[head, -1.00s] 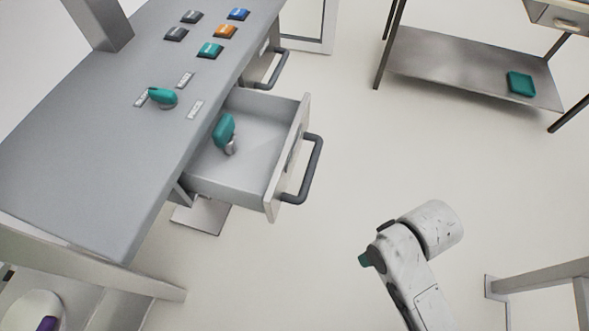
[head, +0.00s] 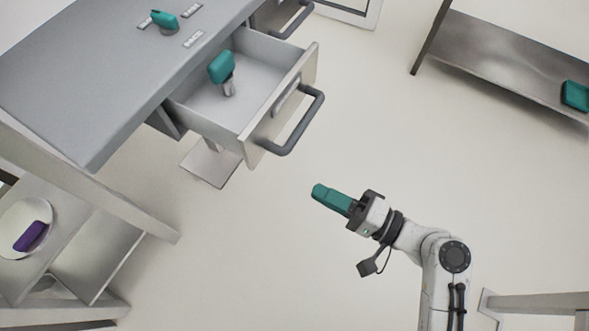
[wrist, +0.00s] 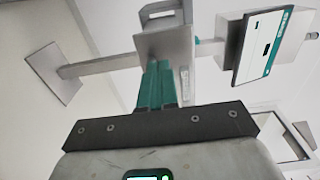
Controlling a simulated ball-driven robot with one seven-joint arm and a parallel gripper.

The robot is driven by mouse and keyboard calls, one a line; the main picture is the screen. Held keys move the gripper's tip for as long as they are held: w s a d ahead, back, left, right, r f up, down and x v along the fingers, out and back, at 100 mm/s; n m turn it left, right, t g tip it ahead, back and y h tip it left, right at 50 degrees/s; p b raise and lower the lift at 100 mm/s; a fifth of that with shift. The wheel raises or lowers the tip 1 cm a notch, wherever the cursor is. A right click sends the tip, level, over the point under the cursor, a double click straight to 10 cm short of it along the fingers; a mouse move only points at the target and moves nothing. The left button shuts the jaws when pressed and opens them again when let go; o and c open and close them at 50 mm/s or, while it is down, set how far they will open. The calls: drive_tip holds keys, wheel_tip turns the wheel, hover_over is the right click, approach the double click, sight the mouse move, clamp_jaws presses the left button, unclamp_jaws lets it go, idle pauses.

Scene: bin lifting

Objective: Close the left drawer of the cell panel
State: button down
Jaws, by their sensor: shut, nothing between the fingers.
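The cell panel (head: 80,90) is the grey bench at the upper left of the head view. Its left drawer (head: 311,64) stands pulled out toward the right, with a dark grey bar handle (head: 305,126) on its front. A teal-headed object with a short metal stem (head: 221,68) sits inside the drawer. My gripper (head: 320,192) is shut and empty, its teal fingers together. It is right of and below the handle in the picture, apart from it and pointing left. The fingers also show in the wrist view (wrist: 158,72); I cannot make out the drawer there.
A teal knob (head: 164,20) is on the panel top. Another drawer handle (head: 293,20) shows at the top edge. A metal shelf (head: 490,50) with a teal item (head: 575,96) stands at upper right. A purple object (head: 32,236) lies at lower left. The floor between drawer and gripper is clear.

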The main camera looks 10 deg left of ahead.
sight(187, 122)
drive_tip(key=p+x, duration=0.3)
drive_tip(key=x, duration=1)
drive_tip(key=shift+w+a+r, duration=0.15)
drive_tip(key=shift+a, duration=0.25)
drive_tip(key=shift+a, duration=0.1)
drive_tip(key=b+x, duration=0.4)
drive_tip(key=x, duration=1.4)
drive_tip(key=shift+w+a+b, duration=0.1)
drive_tip(key=shift+w+b, duration=0.1)
drive_tip(key=shift+b, duration=0.2)
drive_tip(key=shift+w+a+r, duration=0.1)
drive_tip(key=shift+w+a, duration=0.1)
drive_tip(key=shift+a, duration=0.25)
drive_tip(key=shift+r, duration=0.15)
drive_tip(key=shift+w+r, duration=0.1)
